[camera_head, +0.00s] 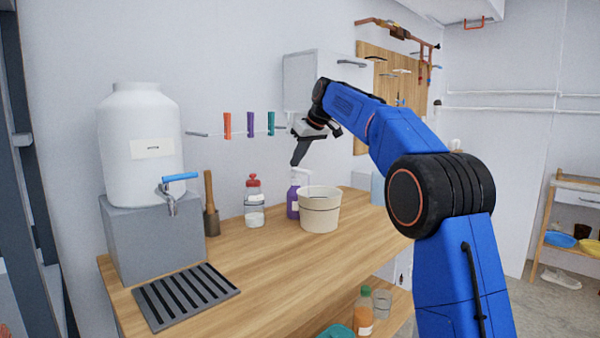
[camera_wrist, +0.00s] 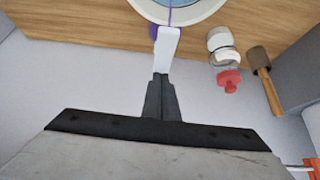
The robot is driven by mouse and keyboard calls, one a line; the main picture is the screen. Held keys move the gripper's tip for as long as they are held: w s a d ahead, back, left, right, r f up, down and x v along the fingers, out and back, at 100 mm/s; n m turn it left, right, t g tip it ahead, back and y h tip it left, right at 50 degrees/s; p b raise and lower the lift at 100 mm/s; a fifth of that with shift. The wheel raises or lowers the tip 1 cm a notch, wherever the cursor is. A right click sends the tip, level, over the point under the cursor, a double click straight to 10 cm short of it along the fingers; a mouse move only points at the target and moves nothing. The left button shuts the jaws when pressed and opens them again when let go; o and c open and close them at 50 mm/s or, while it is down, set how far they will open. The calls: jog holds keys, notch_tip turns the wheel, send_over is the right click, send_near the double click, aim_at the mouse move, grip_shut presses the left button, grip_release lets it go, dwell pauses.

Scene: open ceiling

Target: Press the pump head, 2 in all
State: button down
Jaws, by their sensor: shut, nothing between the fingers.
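A purple bottle (camera_head: 292,203) with a white pump head (camera_head: 301,174) stands on the wooden counter, partly hidden behind a cream bucket (camera_head: 320,212). My gripper (camera_head: 296,163) points down with its tip right at the top of the pump head. In the wrist view the dark fingers (camera_wrist: 161,80) are together with nothing between them. Their tips overlap the near end of the white pump head (camera_wrist: 167,45); I cannot tell if they touch. The spout reaches over the bucket (camera_wrist: 150,10). A thin purple line shows beyond the spout, over the bucket. Little of the purple bottle (camera_wrist: 153,32) shows there.
Further left are a white water jug (camera_head: 140,125) and a slatted drip tray (camera_head: 187,297). The counter's front middle (camera_head: 285,265) is clear.

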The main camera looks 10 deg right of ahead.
jog(key=shift+f, duration=0.85)
jog(key=shift+r, duration=1.4)
jog(key=shift+f, duration=0.1)
